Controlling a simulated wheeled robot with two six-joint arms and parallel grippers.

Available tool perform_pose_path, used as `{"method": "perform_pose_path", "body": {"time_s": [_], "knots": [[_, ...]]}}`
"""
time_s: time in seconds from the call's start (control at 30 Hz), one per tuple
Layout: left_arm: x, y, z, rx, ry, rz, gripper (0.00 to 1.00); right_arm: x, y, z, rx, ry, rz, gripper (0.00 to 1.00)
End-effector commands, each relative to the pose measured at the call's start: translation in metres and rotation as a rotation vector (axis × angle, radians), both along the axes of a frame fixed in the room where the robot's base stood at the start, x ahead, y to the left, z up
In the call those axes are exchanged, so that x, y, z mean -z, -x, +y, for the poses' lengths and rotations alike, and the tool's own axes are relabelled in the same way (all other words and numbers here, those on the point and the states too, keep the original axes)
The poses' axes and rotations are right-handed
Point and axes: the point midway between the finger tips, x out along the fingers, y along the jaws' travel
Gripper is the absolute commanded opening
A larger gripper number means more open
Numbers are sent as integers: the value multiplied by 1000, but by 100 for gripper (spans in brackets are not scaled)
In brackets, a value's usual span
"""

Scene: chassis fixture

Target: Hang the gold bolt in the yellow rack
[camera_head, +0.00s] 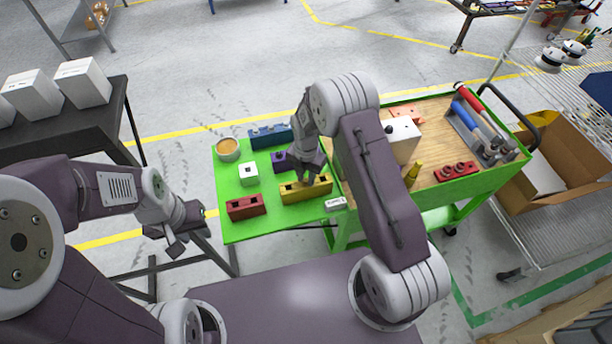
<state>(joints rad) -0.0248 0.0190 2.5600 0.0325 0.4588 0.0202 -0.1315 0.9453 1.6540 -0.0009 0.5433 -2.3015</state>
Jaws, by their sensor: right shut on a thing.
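The yellow rack (318,188) lies on the green board, a low block with holes in its top. My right gripper (305,180) reaches down over the rack's middle, with its fingertips at the rack's top. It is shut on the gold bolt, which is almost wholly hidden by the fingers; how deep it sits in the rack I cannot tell. My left gripper (188,236) hangs left of the green board, apart from it, open and empty.
Around the rack are a red block (246,207), a white block (248,174), a purple block (279,161), a blue block (271,136) and a round cup (228,149). To the right, a wood-topped cart holds a white box, a gold-coloured item (413,172), another red block (455,171) and tools.

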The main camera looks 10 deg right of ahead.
Motion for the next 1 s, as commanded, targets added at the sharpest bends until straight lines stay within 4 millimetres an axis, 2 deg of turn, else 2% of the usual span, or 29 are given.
{"method": "perform_pose_path", "body": {"time_s": [0.27, 0.3, 0.37, 0.73, 1.0], "knots": [[2, 0, 0, 0, 0, 0, 36, 3, 0, 0, 0, 0, -1, 0], [2, 0, 0, 0, 0, 0, 36, 3, 0, 0, 0, 0, -1, 33], [2, 0, 0, 0, 0, 0, 36, 3, 0, 0, 0, 0, -1, 50], [-1, 0, 0, 0, 0, 0, 36, -1, 0, 0, 0, 0, -1, 50], [-32, 0, 0, 0, 0, 0, 36, -39, -1, 0, 0, 0, -3, 50]]}}
